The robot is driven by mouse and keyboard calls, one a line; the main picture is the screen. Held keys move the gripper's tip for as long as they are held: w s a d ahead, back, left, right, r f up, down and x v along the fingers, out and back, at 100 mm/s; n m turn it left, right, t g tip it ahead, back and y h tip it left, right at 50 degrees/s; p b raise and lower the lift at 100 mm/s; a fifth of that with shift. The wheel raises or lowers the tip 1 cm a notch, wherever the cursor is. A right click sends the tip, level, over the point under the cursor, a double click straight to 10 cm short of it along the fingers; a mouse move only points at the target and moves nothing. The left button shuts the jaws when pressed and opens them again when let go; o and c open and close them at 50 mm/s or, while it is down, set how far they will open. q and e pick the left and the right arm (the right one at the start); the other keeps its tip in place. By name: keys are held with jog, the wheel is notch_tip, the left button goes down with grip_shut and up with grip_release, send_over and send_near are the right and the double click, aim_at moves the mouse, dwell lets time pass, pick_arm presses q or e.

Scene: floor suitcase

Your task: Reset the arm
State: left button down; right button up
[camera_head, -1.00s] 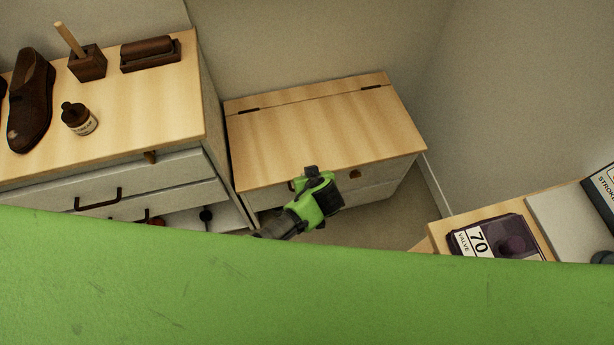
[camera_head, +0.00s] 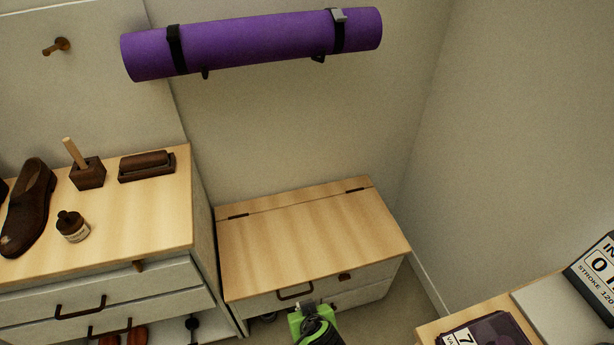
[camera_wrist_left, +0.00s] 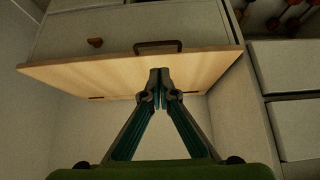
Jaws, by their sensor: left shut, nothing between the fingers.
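My left gripper (camera_head: 308,318) is at the bottom middle of the head view, in front of the low cabinet (camera_head: 355,298) with the hinged wooden lid (camera_head: 315,240). Its body is green and black, and the bottom edge of the picture cuts it off. In the left wrist view the two dark fingers (camera_wrist_left: 160,82) come together at the tips with nothing between them. There the picture is turned over, and the lid (camera_wrist_left: 200,65) and a drawer handle show beyond the fingertips. The lid is down. My right gripper is in neither view.
A dresser (camera_head: 120,225) on the left carries a brown shoe (camera_head: 30,205), a small bottle (camera_head: 72,227) and wooden brush items. A purple rolled mat (camera_head: 255,43) hangs on the back wall. A surface with boxes (camera_head: 485,330) stands at the lower right.

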pick_arm(q)
jog(key=s+a+f+m+g+h, duration=0.15)
jog(key=s+a+f, duration=0.25)
jog(key=s+f, duration=0.5)
jog(key=s+a+f+m+g+h, duration=0.1)
jog(key=s+a+f+m+g, duration=0.2)
jog(key=s+a+f, duration=0.55)
jog(key=s+a+f+m, duration=0.1)
jog(key=s+a+f, duration=0.2)
jog(key=s+f, duration=0.2)
jog(key=s+a+f+m+g, duration=0.1)
jog(key=s+a+f, duration=0.3)
jog(key=s, duration=0.8)
jog(key=shift+a+f, duration=0.3)
jog(key=shift+f, duration=0.65)
jog(key=shift+g, duration=0.25)
